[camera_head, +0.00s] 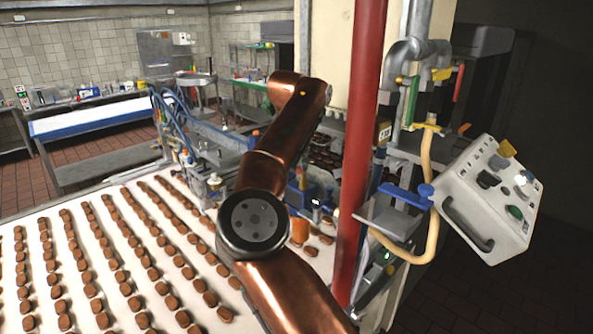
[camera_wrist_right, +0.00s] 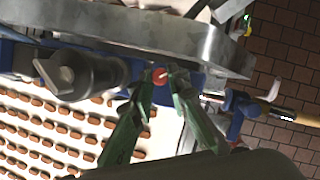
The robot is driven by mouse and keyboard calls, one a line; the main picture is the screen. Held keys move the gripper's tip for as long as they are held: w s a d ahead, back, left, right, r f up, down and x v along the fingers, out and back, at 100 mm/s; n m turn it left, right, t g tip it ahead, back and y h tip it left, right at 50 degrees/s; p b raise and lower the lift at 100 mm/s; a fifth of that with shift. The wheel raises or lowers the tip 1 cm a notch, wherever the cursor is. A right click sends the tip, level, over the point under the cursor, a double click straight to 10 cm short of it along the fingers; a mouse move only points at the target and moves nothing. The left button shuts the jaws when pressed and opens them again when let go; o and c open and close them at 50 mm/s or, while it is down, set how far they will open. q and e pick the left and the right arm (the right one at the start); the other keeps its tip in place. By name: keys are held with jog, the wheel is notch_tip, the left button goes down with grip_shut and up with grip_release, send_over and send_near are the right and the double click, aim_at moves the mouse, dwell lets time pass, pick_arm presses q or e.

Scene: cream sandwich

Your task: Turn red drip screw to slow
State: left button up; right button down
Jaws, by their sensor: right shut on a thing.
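The red drip screw (camera_wrist_right: 158,76) shows in the right wrist view as a small round red knob with a pale pointer line, on the blue part below a steel edge. My right gripper (camera_wrist_right: 160,80) has its two green fingers on either side of it, and it is shut on the screw. In the head view my copper right arm crosses the middle, and I cannot make out the screw or the fingertips there. My left gripper is not in view. No readable scale mark shows beside the screw.
A white belt (camera_head: 20,222) carries rows of brown biscuits. A red post (camera_head: 358,150) stands right of my arm, and a control box (camera_head: 487,198) hangs at the right. A grey cylinder (camera_wrist_right: 82,75) sits left of the fingers in the wrist view.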

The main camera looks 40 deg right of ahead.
jog(key=n+t+b, duration=0.1)
jog(key=n, duration=0.1)
jog(key=shift+s+d+f+n+y, duration=0.1)
jog(key=shift+n+y, duration=0.3)
jog(key=n+y+b, duration=0.1)
jog(key=n, duration=0.1)
jog(key=shift+d+n+t, duration=0.1)
jog(key=shift+n+t, duration=0.2)
jog(key=shift+n, duration=0.1)
jog(key=shift+s+d+n+t+y, duration=0.15)
jog(key=shift+n+y, duration=0.25)
jog(key=shift+n, duration=0.7)
jog(key=shift+w+n+t+y, duration=0.15)
jog(key=shift+n+y, duration=0.25)
jog(key=shift+n, duration=0.7)
jog(key=shift+s, duration=0.1)
jog(key=c, duration=2.1)
grip_release()
